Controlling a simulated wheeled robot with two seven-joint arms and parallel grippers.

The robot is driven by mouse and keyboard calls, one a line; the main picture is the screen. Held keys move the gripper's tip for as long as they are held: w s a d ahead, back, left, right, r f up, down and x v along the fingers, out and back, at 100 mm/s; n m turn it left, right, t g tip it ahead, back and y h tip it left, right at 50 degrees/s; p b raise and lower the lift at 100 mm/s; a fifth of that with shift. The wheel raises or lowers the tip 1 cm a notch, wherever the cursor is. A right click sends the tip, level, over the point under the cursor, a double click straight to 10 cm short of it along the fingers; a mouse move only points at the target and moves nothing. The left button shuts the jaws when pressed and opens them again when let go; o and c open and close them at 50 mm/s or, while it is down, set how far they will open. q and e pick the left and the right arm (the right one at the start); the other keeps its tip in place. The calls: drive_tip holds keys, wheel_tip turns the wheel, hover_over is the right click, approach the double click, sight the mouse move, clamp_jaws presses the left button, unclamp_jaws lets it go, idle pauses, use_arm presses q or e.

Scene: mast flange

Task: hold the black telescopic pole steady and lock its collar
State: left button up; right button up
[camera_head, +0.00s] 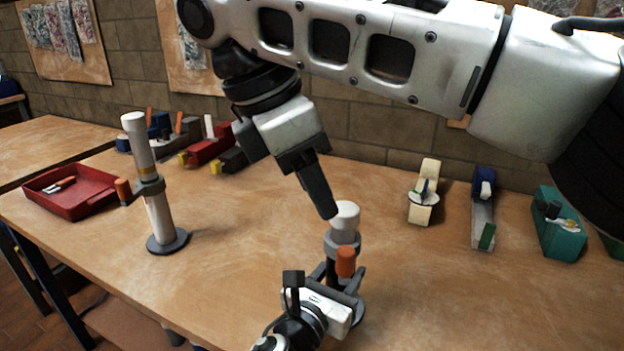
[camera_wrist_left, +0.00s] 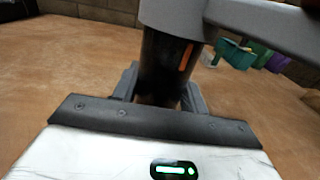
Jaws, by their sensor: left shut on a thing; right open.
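The black telescopic pole (camera_wrist_left: 160,68) stands upright on the table, with a white upper section (camera_head: 345,217). Its grey collar (camera_head: 331,244) has an orange lever (camera_head: 346,262) on the near side. My left gripper (camera_head: 340,281) is shut around the black tube below the collar; in the left wrist view its fingers (camera_wrist_left: 160,92) lie on either side of the tube. My right gripper (camera_head: 326,206) is open and points down beside the pole's white top, above the collar; whether it touches the top I cannot tell. The pole's lower part is mostly hidden by my left gripper.
A second, white pole (camera_head: 158,215) with its own collar stands at the left. A red tray (camera_head: 75,205) lies at the left edge. Red tools (camera_head: 208,150), a cream tool (camera_head: 424,195), a blue and grey one (camera_head: 483,215) and a teal one (camera_head: 557,235) line the back. The front right is clear.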

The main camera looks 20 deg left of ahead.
use_arm(q)
drive_tip(key=o, duration=1.4)
